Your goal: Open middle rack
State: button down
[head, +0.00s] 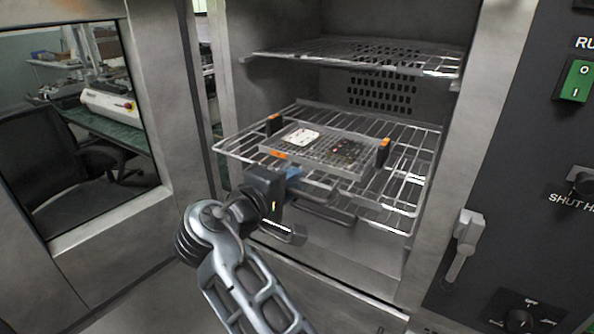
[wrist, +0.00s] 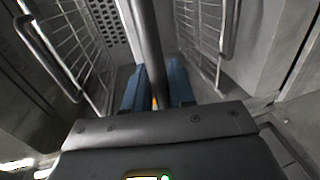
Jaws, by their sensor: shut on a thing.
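The middle wire rack (head: 232,146) sits in the open chamber and carries a clear tray (head: 350,168) with electronic parts and dark, orange-marked end pieces. In the wrist view a dark handle bar (wrist: 148,40) passes between my blue fingers. My gripper (head: 298,178) is at the front of the middle rack, below the tray. Its fingers (wrist: 157,90) are shut on this bar, which I take to be the middle rack's handle. My gripper and the tray hide part of the handle in the head view.
An upper wire rack (head: 350,55) is above, and a lower rack handle (head: 325,212) shows below my gripper. The chamber door (head: 165,215) with its window stands open at left. A latch (head: 464,235) and control panel (head: 540,140) are at right.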

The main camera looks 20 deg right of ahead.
jog(key=f+p+v, duration=0.1)
jog(key=v, duration=0.6)
jog(key=shift+s+a+f, duration=0.2)
jog(key=shift+s+f, duration=0.15)
jog(key=shift+f, duration=0.3)
jog(key=c, duration=1.2)
grip_release()
jog(key=shift+o, duration=0.4)
jog(key=shift+w+r, duration=0.1)
jog(key=shift+r, duration=0.05)
jog(key=shift+r, duration=0.1)
jog(key=b+v, duration=0.1)
jog(key=v, duration=0.6)
jog(key=shift+s+a, duration=0.25)
jog(key=shift+a, duration=0.05)
jog(key=shift+r, duration=0.1)
